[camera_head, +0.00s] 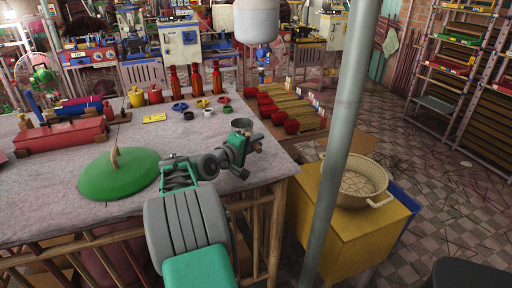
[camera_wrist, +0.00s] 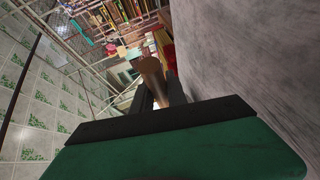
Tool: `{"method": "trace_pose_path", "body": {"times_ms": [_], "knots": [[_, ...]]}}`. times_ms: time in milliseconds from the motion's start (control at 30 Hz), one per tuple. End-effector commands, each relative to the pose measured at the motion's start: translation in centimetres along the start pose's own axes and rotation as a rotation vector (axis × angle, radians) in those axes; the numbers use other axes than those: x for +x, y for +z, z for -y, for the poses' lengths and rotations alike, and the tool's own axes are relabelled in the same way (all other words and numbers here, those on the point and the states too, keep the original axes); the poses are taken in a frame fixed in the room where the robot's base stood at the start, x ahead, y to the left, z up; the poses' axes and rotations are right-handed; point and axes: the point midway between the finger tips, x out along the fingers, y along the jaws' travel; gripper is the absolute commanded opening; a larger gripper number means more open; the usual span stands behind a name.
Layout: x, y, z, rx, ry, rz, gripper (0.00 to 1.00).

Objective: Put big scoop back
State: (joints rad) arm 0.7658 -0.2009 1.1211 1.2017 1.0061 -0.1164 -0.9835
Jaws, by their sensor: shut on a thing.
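My gripper (camera_head: 248,146) is above the right end of the grey table, close to its edge. In the wrist view it is shut on a brown wooden handle (camera_wrist: 150,78), which I take to be the big scoop's; the handle sticks out between the dark fingers. A dark grey metal cup shape (camera_head: 241,123) shows just behind the gripper in the head view; I cannot tell for certain whether it is the scoop's bowl. The gripper hides much of the held thing. No scoop holder can be made out.
A green round lid (camera_head: 135,178) lies on the table (camera_head: 60,208), left of my arm. Red bottles (camera_head: 195,78), small coloured rings and red trays (camera_head: 62,132) stand farther back. A cream basket (camera_head: 357,183) sits on a yellow cabinet (camera_head: 340,225) at right, behind a grey pole (camera_head: 340,140).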

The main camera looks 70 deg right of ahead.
Motion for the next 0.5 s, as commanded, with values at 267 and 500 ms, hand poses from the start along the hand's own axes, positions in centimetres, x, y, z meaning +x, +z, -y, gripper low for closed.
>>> {"method": "trace_pose_path", "body": {"times_ms": [267,500], "knots": [[0.21,0.14,1.28,0.002,0.003,-0.001,0.00],[0.26,0.19,1.67,0.000,0.001,-0.001,0.25]]}}
